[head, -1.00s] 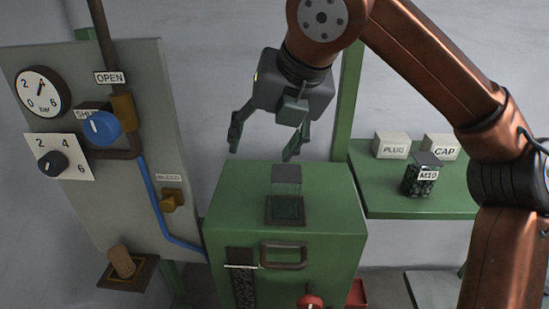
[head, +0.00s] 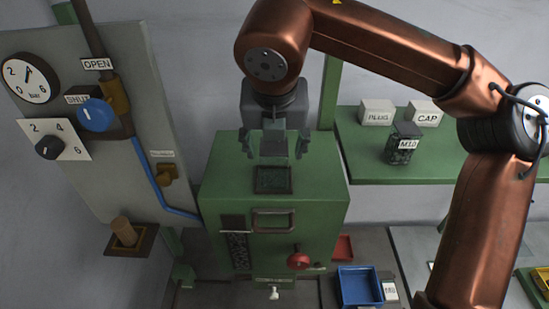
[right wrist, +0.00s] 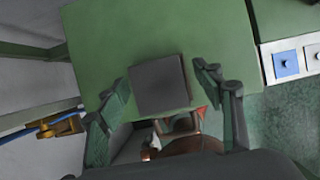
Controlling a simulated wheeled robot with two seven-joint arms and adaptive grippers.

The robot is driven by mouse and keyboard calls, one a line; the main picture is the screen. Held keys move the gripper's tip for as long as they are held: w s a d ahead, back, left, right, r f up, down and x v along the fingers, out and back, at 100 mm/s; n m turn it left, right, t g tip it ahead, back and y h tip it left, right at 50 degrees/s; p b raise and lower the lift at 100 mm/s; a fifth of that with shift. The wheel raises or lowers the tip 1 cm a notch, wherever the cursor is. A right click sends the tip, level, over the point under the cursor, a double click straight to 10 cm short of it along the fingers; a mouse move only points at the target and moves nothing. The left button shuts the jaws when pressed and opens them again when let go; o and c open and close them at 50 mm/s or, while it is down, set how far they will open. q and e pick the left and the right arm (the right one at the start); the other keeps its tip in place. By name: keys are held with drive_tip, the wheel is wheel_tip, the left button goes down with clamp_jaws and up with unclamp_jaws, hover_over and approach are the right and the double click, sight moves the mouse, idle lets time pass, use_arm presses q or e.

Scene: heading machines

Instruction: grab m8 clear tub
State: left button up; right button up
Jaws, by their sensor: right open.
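In the right wrist view the dark square top (right wrist: 160,84) lies between the two spread fingers; contact is not clear. A clear tub labelled M10 (head: 403,146) with dark contents stands on the green shelf. My left gripper is out of view.
PLUG (head: 377,112) and CAP (head: 424,112) blocks stand on the shelf (head: 365,160) at right. A grey panel (head: 150,100) with dials and a blue knob (head: 95,115) stands at left. A blue bin (head: 358,286) and a red knob (head: 298,261) are lower down.

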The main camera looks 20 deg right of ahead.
drive_tip(key=shift+c, duration=0.5)
clamp_jaws()
idle(0.4)
